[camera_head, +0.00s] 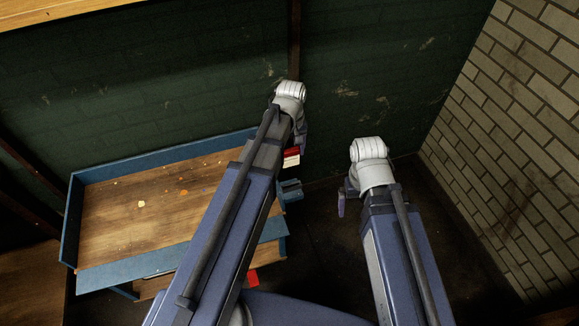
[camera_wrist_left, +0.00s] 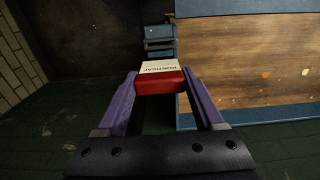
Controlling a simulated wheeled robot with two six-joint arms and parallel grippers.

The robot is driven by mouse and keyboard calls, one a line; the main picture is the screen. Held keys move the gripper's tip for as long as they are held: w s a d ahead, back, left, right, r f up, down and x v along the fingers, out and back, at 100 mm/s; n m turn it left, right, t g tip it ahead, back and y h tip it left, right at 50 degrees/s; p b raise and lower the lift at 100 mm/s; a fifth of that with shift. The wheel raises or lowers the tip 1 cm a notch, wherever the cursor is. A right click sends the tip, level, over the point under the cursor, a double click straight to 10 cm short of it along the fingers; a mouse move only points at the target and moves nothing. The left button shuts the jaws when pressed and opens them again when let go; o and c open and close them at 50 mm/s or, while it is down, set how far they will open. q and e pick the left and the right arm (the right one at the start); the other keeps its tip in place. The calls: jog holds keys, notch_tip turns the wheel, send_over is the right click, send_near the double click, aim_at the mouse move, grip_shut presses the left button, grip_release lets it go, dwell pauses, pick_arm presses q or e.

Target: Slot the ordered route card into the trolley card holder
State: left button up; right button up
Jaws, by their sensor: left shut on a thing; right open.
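The route card (camera_wrist_left: 160,84) is red with a white label bearing dark, upside-down lettering. My left gripper (camera_wrist_left: 160,76) is shut on it, with a purple finger on each side. In the head view the card (camera_head: 291,158) shows small beside the trolley's right end, partly behind my left arm. The trolley card holder (camera_head: 291,190) looks like a small blue bracket on the trolley's right end. In the left wrist view the holder (camera_wrist_left: 159,40) lies beyond the card, apart from it. My right gripper (camera_head: 341,204) is open, right of the holder; its fingers are mostly hidden.
The blue-rimmed trolley (camera_head: 74,215) has a wooden top with several small orange and pale scraps. A red piece (camera_head: 253,277) shows low by the trolley, partly behind my left arm. A dark green wall (camera_head: 200,80) stands behind and a brick wall (camera_head: 520,130) at right.

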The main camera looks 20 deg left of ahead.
aim_at(292, 162)
pick_arm(q)
notch_tip(292, 162, down, 4)
jog(key=b, duration=0.2)
jog(key=shift+d+f+b, duration=0.1)
jog(key=shift+f+b, duration=0.1)
jog(key=shift+b, duration=0.1)
pick_arm(e)
notch_tip(292, 162, down, 4)
jog(key=shift+f, duration=0.2)
pick_arm(q)
jog(key=shift+f, duration=0.1)
pick_arm(e)
jog(key=shift+f, duration=0.1)
pick_arm(q)
notch_tip(292, 162, down, 6)
jog(key=b, duration=0.5)
jog(key=shift+r+b, duration=0.25)
jog(key=shift+b, duration=0.1)
pick_arm(e)
notch_tip(292, 162, down, 6)
jog(key=shift+r, duration=0.2)
pick_arm(q)
jog(key=shift+f+b, duration=1.65)
pick_arm(e)
jog(key=shift+f, duration=1.65)
pick_arm(q)
jog(key=o, duration=1.3)
jog(key=shift+r, duration=0.2)
pick_arm(e)
jog(key=shift+r, duration=0.2)
